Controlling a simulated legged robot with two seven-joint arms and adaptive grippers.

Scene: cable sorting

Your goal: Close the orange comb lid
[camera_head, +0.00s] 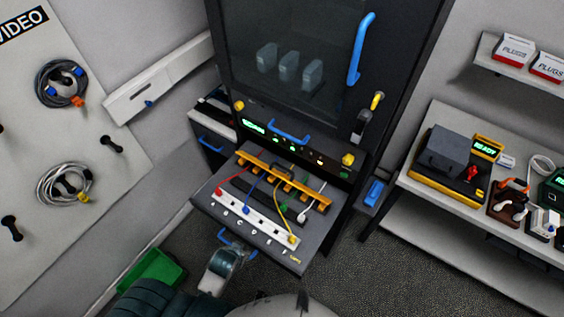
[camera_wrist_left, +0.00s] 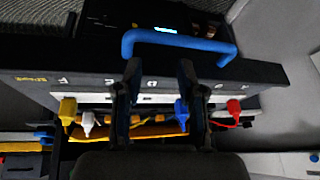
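The orange comb (camera_head: 263,166) runs across the back of the pulled-out dark shelf (camera_head: 210,191). Thin red, blue, yellow and white cables run through or near it; I cannot tell its lid apart from its base. In the left wrist view orange parts (camera_wrist_left: 153,129) show behind my fingers. My left gripper (camera_head: 232,250) is low at the shelf's front, by the blue front handle (camera_head: 238,243). In the left wrist view my left gripper (camera_wrist_left: 160,72) has its two fingers apart, just beside the blue handle (camera_wrist_left: 180,41), with nothing seen between them. My right gripper is not seen.
A lettered white strip (camera_head: 243,214) holds plugs on the shelf. The cabinet's glass door (camera_head: 310,40) stands above, with a blue handle (camera_head: 360,50). A side bench (camera_head: 440,195) with devices is at right. A green bin (camera_head: 160,270) is on the floor at left.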

